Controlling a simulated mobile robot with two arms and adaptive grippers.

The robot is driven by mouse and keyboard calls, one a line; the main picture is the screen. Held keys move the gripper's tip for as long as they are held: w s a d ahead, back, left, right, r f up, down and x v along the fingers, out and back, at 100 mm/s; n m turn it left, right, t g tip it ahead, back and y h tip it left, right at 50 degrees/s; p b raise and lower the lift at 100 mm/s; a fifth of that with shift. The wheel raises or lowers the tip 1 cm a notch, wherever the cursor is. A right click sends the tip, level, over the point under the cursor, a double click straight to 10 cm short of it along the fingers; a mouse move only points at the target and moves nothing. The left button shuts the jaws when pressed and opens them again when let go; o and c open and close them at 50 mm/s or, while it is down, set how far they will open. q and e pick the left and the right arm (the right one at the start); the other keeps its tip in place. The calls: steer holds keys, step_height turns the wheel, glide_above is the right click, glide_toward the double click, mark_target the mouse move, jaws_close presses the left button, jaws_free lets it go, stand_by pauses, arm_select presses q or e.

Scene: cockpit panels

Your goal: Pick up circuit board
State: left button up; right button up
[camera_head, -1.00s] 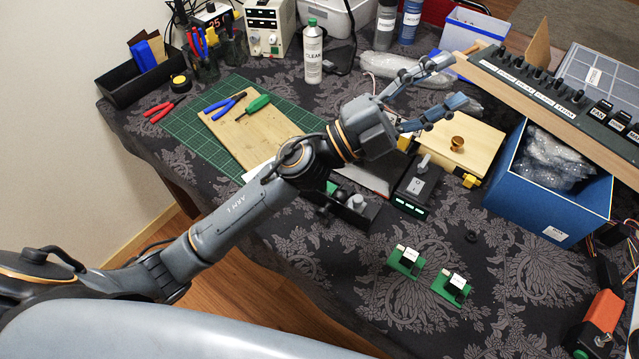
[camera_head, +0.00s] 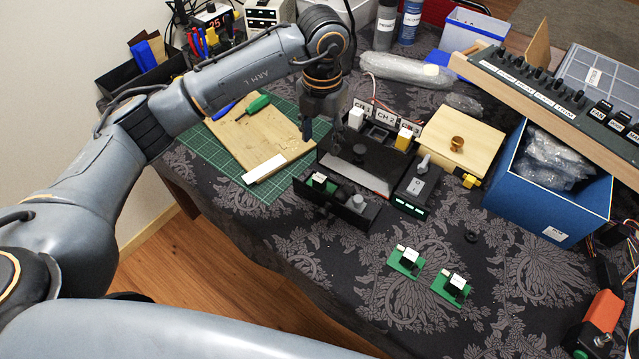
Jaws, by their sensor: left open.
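Two small green circuit boards with black parts and white labels lie on the dark patterned cloth: one circuit board (camera_head: 405,263) and, to its lower right, a second circuit board (camera_head: 452,287). More green shows inside a low black holder (camera_head: 338,203), probably another board. My left gripper (camera_head: 321,137) points down over the area between the wooden board and the black panel labelled CH 1 and CH 2, well up and left of the two loose boards. It is open; its fingers are partly hard to make out against the dark panel. My right gripper is not in view.
A black switch box (camera_head: 412,190) stands between the holder and a wooden box (camera_head: 462,141). A blue bin (camera_head: 548,190) with bagged items is at the right, under a long labelled panel (camera_head: 540,92). The cloth around the two loose boards is mostly clear.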

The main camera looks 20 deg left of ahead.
mark_target(321, 176)
arm_select(q)
step_height(321, 176, down, 8)
steer(key=shift+s+d+r+p, duration=0.1)
steer(key=shift+r+p, duration=0.05)
steer(key=shift+p, duration=0.25)
steer(key=f, duration=0.1)
steer(key=f+p, duration=0.1)
steer(key=f, duration=0.2)
steer(key=shift+s+f, duration=0.1)
steer(key=shift+s, duration=0.2)
steer(key=shift+f, duration=0.5)
jaws_close()
